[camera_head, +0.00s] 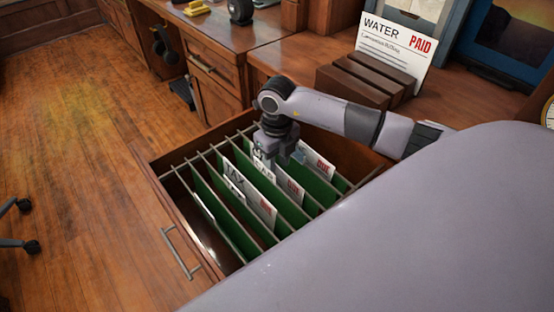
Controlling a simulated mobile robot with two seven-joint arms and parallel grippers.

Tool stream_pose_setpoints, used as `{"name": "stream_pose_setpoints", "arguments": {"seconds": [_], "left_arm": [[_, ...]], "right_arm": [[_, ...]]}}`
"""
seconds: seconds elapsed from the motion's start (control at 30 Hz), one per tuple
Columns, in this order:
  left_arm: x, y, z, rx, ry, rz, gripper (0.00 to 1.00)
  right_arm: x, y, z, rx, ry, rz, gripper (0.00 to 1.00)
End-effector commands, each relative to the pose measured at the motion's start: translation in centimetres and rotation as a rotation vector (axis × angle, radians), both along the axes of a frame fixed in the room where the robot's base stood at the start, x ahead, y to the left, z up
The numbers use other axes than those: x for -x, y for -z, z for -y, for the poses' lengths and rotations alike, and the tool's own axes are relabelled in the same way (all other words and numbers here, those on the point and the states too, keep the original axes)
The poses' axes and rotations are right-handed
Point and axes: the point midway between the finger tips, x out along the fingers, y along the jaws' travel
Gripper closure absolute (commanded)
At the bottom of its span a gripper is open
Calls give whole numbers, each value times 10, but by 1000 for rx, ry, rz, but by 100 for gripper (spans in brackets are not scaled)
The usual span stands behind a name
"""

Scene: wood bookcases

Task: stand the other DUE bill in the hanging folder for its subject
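The open drawer (139,171) holds several green hanging folders (208,200) on metal rails. White bills with red stamps stand among them: a front one (262,207) by a TAX label (234,172), a middle one (294,187) and a rear one (319,163). Their stamps are too small to read surely. My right gripper (277,158) points down into the rear half of the drawer, at the top of a white paper with dark letters (263,168). The fingertips are partly hidden, and I cannot tell whether they grip it. My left gripper is out of view.
A WATER bill stamped PAID (395,48) stands in a brown slotted wooden holder (350,82) on the desk at the back right. A chair base (22,240) shows at the left edge. The wood floor left of the drawer is clear.

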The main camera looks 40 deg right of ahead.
Motion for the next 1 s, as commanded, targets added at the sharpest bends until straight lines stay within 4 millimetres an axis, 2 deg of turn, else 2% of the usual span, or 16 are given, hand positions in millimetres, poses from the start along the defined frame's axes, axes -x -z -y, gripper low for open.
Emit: {"name": "stream_pose_setpoints", "arguments": {"seconds": [0.17, 0.4, 0.6, 1.0], "left_arm": [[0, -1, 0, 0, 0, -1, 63], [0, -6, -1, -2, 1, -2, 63], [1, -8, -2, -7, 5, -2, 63], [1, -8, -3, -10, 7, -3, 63]], "right_arm": [[0, -6, 0, 0, 0, 2, 64], [-1, -44, 0, 1, 0, 4, 64], [0, -67, 0, 0, 0, 2, 64], [0, -72, 0, 0, 0, 0, 64]]}}
